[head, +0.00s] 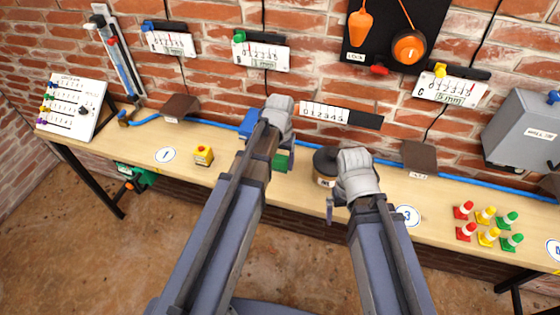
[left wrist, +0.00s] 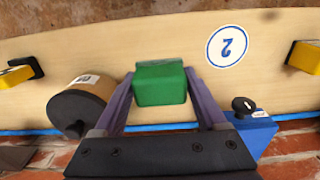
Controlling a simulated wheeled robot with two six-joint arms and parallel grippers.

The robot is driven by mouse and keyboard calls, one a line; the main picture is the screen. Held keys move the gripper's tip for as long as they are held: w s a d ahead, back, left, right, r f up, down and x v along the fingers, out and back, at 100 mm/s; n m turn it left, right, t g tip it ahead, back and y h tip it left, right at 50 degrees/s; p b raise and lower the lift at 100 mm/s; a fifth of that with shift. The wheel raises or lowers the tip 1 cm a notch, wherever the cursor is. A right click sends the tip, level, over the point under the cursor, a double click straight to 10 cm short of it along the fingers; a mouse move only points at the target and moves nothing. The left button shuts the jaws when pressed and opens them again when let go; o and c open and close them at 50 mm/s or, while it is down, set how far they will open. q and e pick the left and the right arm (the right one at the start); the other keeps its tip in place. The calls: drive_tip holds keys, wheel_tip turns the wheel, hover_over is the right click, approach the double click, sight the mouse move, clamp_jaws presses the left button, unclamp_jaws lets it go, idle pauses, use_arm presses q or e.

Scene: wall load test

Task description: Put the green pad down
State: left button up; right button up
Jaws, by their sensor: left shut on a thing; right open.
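The green pad (left wrist: 160,84) sits between the two fingers of my left gripper (left wrist: 160,95) in the left wrist view, and the gripper is shut on it. In the head view the green pad (head: 281,162) shows below my left gripper (head: 284,150), over the wooden bench (head: 232,172). I cannot tell whether the pad touches the bench top. My right gripper (head: 338,205) is open and empty near the bench's front edge, to the right of the pad.
A dark-topped cylinder (head: 325,160) stands between my two grippers. Small coloured cones (head: 487,228) stand at the right. Bench around the number 2 label (left wrist: 228,46) is clear.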

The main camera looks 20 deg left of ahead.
sight(280, 185)
use_arm(q)
drive_tip(key=shift+r, duration=0.2)
wheel_tip(280, 185, down, 10)
drive_tip(key=b, duration=0.9)
drive_tip(key=shift+b, duration=0.4)
drive_tip(key=shift+f, duration=0.15)
drive_tip(key=o, duration=1.5)
wheel_tip(280, 185, up, 12)
drive_tip(key=p, duration=1.2)
drive_tip(key=shift+r, duration=0.2)
drive_tip(key=shift+f, duration=0.15)
